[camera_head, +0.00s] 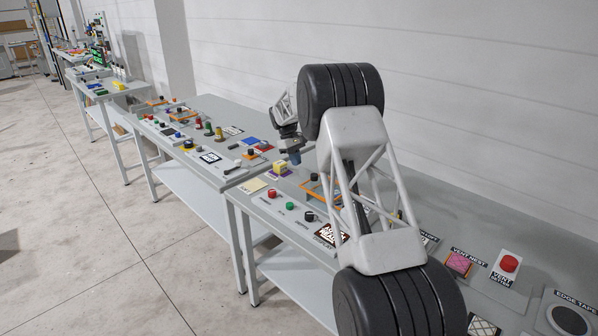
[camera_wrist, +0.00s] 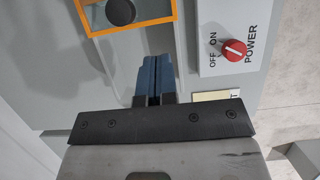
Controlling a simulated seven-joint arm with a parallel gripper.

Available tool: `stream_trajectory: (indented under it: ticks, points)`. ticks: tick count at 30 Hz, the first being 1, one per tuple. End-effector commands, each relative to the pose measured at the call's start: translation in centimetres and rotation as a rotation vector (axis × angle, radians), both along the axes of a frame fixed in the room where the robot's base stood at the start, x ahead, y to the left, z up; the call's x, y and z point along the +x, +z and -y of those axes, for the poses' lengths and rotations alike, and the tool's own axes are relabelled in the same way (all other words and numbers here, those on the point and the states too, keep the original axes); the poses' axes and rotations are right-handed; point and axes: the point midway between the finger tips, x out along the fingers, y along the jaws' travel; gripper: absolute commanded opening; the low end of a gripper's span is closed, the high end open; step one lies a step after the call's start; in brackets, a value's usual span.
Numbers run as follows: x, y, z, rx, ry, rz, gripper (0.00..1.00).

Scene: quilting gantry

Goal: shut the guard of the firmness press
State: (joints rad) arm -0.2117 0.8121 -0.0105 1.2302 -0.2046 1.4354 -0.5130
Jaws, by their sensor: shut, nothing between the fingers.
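An orange frame with a black round knob or disc shows at the top of the wrist view (camera_wrist: 172,12), and an orange frame also stands on the near bench in the head view (camera_head: 306,193), partly behind my arm. It looks like the press guard, but its label is not readable and I cannot tell how far it is open. My gripper (camera_wrist: 155,62) has its blue fingers together, with nothing between them, just below the frame in the wrist picture. In the head view my gripper (camera_head: 295,158) hangs above the bench, near the frame's far left side.
A red POWER knob (camera_wrist: 233,49) on a white plate is right of my fingers. A yellow block (camera_head: 280,168) stands close to my gripper. Red (camera_head: 272,193), green (camera_head: 290,206) and black (camera_head: 309,216) knobs line the bench's front edge. Open floor (camera_head: 90,230) lies left.

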Motion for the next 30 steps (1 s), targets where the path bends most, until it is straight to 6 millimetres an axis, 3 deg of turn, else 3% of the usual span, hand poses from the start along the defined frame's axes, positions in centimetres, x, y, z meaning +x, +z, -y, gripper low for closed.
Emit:
stream_trajectory:
  ticks: [7,21,30]
  points:
    - [0.5,1.8,-0.5,0.000,0.000,0.001,0.00]
    - [0.5,2.2,-0.5,0.000,-0.001,0.002,0.00]
    - [-0.9,4.4,0.4,0.005,-0.022,0.020,0.00]
